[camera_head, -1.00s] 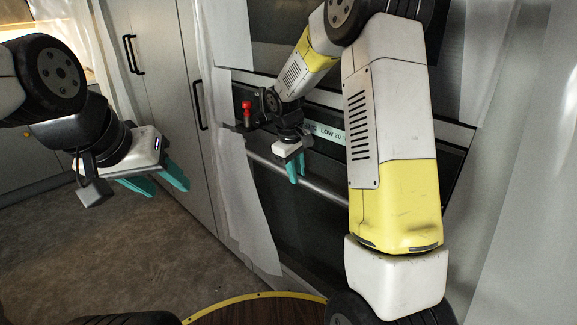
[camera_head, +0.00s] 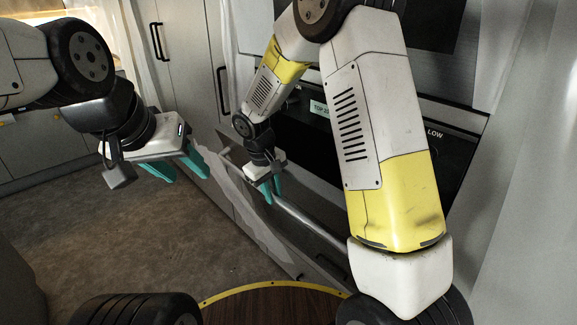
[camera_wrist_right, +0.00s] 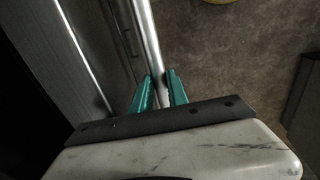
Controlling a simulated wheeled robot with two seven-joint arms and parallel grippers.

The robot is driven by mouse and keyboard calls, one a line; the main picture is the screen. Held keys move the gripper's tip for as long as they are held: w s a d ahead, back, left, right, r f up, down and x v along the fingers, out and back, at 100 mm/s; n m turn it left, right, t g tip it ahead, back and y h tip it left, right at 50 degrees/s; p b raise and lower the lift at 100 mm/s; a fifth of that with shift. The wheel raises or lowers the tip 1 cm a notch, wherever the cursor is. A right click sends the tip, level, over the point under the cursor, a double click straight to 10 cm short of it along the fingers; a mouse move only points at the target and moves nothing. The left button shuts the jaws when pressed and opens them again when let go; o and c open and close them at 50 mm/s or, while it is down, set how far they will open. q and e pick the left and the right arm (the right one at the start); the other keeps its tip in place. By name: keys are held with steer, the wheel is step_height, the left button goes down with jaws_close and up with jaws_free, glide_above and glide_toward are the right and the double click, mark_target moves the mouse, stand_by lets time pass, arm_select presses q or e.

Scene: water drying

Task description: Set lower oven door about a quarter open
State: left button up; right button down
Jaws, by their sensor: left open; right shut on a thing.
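The lower oven door carries a long metal bar handle (camera_head: 302,222), which is out from the oven front, so the door is tilted partly open. My right gripper (camera_head: 269,192) is shut around this bar near its left end. In the right wrist view the bar (camera_wrist_right: 145,35) runs between the two teal fingers of the right gripper (camera_wrist_right: 160,90). My right arm hides much of the door and oven front, so the exact opening angle is hard to tell. My left gripper (camera_head: 186,170) is open and empty, in the air left of the oven, touching nothing.
Grey cabinets with black handles (camera_head: 158,41) stand left of the oven. The oven's control panel (camera_head: 450,140) with labels sits above the door. A pale sheet (camera_head: 520,150) hangs at the right. Bare brown floor (camera_head: 100,225) lies open at the left.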

steer(key=s+a, duration=0.1)
steer(key=a+f, duration=0.1)
steer(key=s+a+f, duration=0.1)
steer(key=shift+s+a, duration=0.25)
steer(key=shift+s, duration=0.05)
steer(key=c, duration=1.3)
jaws_free()
steer(key=shift+r, duration=0.1)
steer(key=shift+d, duration=0.1)
steer(key=shift+d, duration=0.1)
